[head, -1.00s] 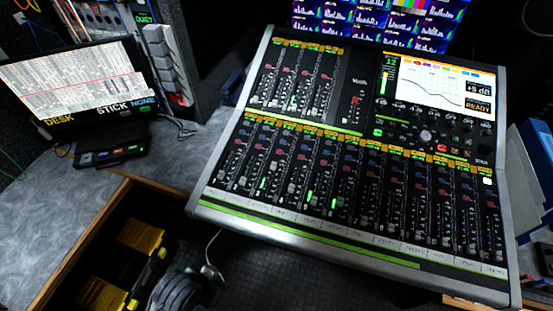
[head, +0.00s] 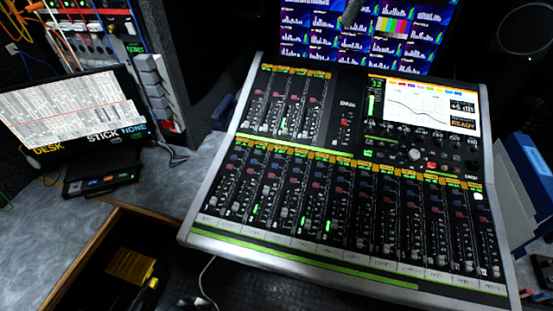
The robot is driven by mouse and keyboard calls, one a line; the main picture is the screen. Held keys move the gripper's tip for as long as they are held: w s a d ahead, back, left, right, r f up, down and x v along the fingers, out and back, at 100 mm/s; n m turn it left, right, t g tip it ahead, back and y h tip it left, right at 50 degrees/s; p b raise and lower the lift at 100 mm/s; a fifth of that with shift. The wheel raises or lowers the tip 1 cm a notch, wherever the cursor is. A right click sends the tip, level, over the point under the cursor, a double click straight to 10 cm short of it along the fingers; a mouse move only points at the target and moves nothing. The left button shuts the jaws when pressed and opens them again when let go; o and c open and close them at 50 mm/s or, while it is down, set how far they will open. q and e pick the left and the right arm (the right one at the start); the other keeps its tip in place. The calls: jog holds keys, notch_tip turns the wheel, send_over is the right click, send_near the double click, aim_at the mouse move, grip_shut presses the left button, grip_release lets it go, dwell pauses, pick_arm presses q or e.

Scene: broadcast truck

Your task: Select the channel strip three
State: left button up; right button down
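The mixing console (head: 190,238) fills the middle and right, tilted in the view. Its lower bank is a row of channel strips with faders and orange-topped displays. The third strip from the left (head: 274,187) is in this row; its small labels are too blurred to read. On the rightmost strip, marked 12, a button (head: 479,196) is lit white. Neither of my grippers is in view.
A laptop-like screen (head: 70,115) reading DESK, STICK, NONE stands at left on a grey desk (head: 40,235). An open drawer (head: 90,245) with yellow items is below. Monitors (head: 310,25) are behind the console. Blue binders (head: 525,175) stand at right.

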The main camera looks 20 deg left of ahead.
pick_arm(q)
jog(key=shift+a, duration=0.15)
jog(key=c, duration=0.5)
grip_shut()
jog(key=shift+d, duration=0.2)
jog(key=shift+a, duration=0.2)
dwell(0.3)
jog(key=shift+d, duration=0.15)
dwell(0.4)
